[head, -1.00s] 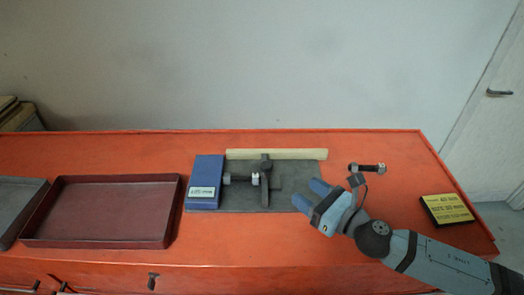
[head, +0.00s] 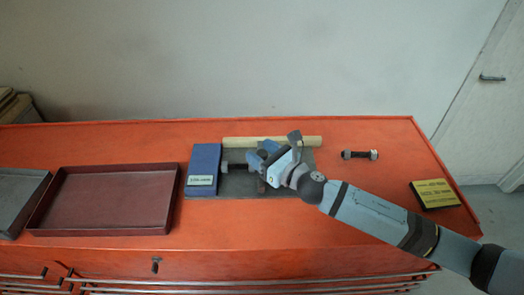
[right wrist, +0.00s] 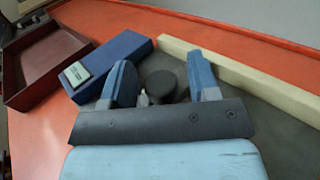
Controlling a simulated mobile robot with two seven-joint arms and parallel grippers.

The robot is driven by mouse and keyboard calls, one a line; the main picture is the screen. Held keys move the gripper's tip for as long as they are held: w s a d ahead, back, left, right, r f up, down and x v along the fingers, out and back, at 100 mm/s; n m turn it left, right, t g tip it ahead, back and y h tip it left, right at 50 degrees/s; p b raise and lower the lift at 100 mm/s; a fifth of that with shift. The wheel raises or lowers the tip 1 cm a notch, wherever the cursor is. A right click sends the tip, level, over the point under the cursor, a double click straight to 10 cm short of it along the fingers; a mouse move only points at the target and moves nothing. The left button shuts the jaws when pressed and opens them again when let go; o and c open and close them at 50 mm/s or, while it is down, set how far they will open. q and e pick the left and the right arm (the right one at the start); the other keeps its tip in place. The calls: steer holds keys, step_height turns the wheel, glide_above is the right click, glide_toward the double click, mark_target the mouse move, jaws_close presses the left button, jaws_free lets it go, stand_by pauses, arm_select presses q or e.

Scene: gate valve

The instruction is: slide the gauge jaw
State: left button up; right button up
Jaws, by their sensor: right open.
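The gauge has a blue end block (head: 203,168) with a white label, standing on a grey plate (head: 225,189). The block also shows in the right wrist view (right wrist: 118,58). My left gripper is out of view.
A pale wooden strip (head: 240,142) runs behind the plate. A loose bolt (head: 360,155) and a black-and-yellow sign (head: 434,194) lie to the right. A dark red tray (head: 105,230) and a grey tray (head: 14,210) stand to the left. The orange bench front is clear.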

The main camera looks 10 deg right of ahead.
steer(key=shift+c, duration=1.3)
jaws_close()
steer(key=d, duration=0.3)
steer(key=s+d+b, duration=0.1)
steer(key=d, duration=0.4)
steer(key=shift+s+d+b, duration=0.3)
steer(key=shift+s+d, duration=0.05)
steer(key=shift+d, duration=0.05)
